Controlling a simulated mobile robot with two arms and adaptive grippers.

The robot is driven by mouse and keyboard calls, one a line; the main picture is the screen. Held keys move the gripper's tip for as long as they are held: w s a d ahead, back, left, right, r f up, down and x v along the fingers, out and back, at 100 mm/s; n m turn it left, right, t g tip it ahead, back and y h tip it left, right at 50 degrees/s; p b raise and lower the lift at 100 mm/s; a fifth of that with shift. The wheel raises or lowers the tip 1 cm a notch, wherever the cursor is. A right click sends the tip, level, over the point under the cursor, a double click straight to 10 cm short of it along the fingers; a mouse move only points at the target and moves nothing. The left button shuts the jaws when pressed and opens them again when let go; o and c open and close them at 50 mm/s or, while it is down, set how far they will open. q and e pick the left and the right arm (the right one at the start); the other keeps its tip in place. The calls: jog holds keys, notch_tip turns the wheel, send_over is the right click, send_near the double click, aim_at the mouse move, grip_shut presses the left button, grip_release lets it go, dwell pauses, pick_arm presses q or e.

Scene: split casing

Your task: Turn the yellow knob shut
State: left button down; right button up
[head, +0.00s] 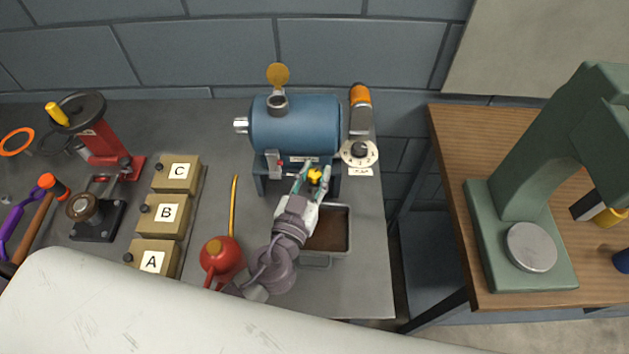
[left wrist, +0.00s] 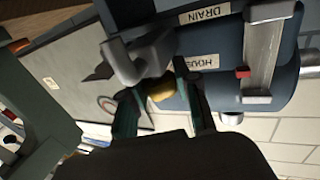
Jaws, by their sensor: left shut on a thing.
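The yellow knob (head: 316,175) sits low on the front of the blue casing (head: 300,125), near its right end. My left gripper (head: 313,180) reaches it from the front. In the left wrist view the yellow knob (left wrist: 160,89) lies between the two green fingers of my left gripper (left wrist: 158,95), which is shut on it. The fingers hide part of the knob. A grey bent pipe (left wrist: 125,62) is close beside the knob there, and a "DRAIN" label (left wrist: 205,13) is on the casing. My right gripper is not in view.
A tray with brown contents (head: 348,232) stands below the casing, partly behind my left arm. A red oil can (head: 222,258) is left of the arm. Lettered boxes (head: 165,213) stand farther left. A dial (head: 359,153) is right of the casing. A green press (head: 500,230) stands on the wooden table.

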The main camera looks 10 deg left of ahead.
pick_arm(q)
jog(key=shift+f+m+h, duration=0.1)
jog(key=shift+m+h, duration=0.6)
jog(key=shift+h, duration=0.4)
jog(key=shift+m+g+h+b, duration=0.4)
jog(key=shift+m+g+h, duration=0.2)
jog(key=shift+m+h, duration=0.5)
jog(key=shift+h, duration=0.4)
jog(key=c, duration=0.8)
grip_release()
